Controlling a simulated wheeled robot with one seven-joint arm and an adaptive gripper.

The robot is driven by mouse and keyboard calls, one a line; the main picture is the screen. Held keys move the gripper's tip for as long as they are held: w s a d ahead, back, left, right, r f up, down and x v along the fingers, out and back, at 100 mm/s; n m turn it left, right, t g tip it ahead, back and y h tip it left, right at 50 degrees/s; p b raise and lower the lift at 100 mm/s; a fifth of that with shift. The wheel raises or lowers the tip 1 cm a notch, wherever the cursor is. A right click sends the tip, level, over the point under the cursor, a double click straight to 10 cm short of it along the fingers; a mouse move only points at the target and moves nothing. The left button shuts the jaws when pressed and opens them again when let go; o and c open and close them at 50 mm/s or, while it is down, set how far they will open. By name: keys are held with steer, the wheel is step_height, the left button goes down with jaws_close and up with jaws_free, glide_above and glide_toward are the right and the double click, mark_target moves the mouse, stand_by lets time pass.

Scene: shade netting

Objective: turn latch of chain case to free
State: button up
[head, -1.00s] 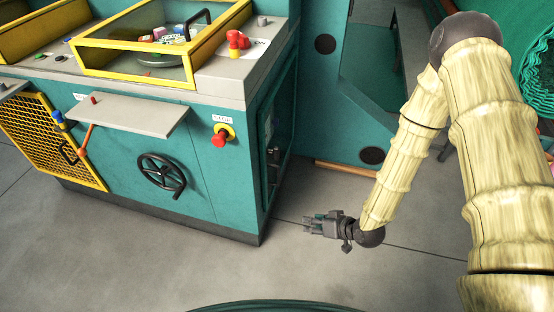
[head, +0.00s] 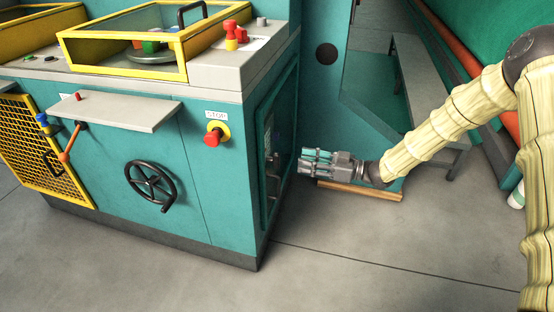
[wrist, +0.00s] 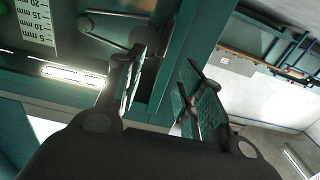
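The chain case seems to be the framed dark panel (head: 266,148) on the right side of the teal machine. A small grey upright piece (head: 273,168), perhaps its latch, shows there, too small to tell how it is turned. My gripper (head: 304,161) is just right of this panel, fingers pointing at it, apparently apart from it. In the wrist view my gripper (wrist: 165,92) has its two fingers spread with nothing held between them. A thin grey lever-like part (wrist: 108,36) shows beyond the left finger, partly hidden by it.
The machine's front carries a red stop button (head: 213,136), a black handwheel (head: 150,185) and a grey shelf (head: 115,112). A wooden bar (head: 360,191) lies on the floor below my gripper. A grey bench (head: 425,100) stands behind my arm. The floor at front right is clear.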

mark_target(277, 153)
steer(key=b+x, duration=0.1)
steer(key=x, duration=0.9)
jaws_close()
